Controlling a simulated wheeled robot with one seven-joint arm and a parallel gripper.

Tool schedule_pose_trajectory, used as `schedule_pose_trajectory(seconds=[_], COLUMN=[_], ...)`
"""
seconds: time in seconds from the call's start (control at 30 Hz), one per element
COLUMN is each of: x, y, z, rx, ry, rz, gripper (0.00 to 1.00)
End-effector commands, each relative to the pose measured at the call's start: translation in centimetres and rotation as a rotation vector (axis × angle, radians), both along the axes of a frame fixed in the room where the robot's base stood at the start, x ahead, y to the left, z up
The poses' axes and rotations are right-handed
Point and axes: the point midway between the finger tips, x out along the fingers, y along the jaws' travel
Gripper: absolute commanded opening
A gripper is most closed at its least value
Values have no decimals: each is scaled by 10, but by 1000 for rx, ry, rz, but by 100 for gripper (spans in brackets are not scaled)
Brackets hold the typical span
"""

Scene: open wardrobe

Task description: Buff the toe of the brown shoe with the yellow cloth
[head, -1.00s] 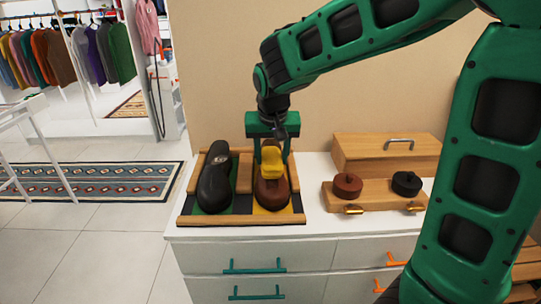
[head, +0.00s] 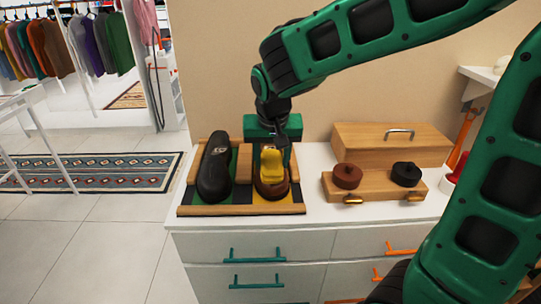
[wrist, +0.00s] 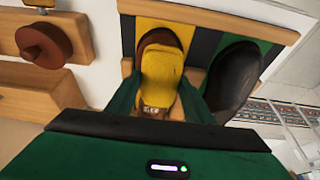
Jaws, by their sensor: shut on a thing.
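The brown shoe (head: 272,191) stands in the right bay of a wooden shoe tray (head: 247,210), on a yellow mat. The yellow cloth (head: 272,165) lies over the upper part of the shoe. In the wrist view the cloth (wrist: 162,78) covers most of the shoe, and only a brown rim of the shoe (wrist: 157,38) shows beyond it. My gripper (head: 272,148) points down over the shoe and is shut on the cloth, with a green finger on each side. The fingertips are partly hidden by the cloth.
A black shoe (head: 214,168) stands in the tray's left bay on a green mat. White cabinet top is bare between.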

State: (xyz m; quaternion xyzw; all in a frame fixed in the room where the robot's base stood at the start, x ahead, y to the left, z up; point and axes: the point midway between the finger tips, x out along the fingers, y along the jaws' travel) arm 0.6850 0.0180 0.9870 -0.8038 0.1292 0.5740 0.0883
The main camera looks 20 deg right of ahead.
Motion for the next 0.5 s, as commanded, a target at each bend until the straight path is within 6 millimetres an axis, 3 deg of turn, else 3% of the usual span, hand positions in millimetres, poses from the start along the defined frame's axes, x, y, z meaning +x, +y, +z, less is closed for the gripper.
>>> schedule_pose_trajectory(seconds=[0.3, 0.5], x=[-22, -25], y=[8, 8], z=[-6, -10], rx=[1, 0], ry=[-1, 0], rz=[0, -1], gripper=[29, 29])
